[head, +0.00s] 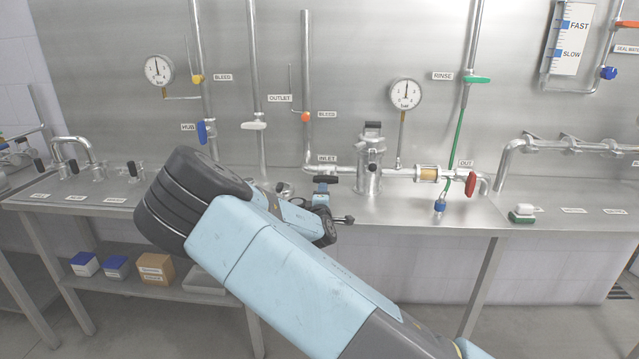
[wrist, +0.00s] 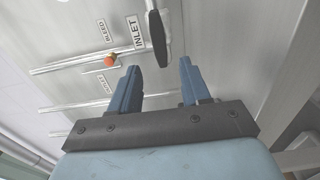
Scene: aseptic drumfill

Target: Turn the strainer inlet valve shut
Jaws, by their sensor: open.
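The strainer inlet valve has a black handle (head: 326,179) beside the INLET label (head: 327,159), left of the steel strainer (head: 369,165). In the head view the handle lies level, roughly along the inlet pipe. In the wrist view the dark handle (wrist: 157,40) is just beyond the fingertips, roughly between their lines. My gripper (wrist: 160,72) is open, with two blue fingers apart and nothing between them. In the head view my gripper (head: 322,198) is just below the handle, partly hidden by my arm. I see no clear contact with the handle.
A gauge (head: 405,94) and a red OUT handle (head: 471,184) are to the right of the strainer. The orange BLEED knob (head: 305,117) is on the upright pipe above left. A steel counter (head: 400,212) runs below. A green hose (head: 460,130) hangs at right.

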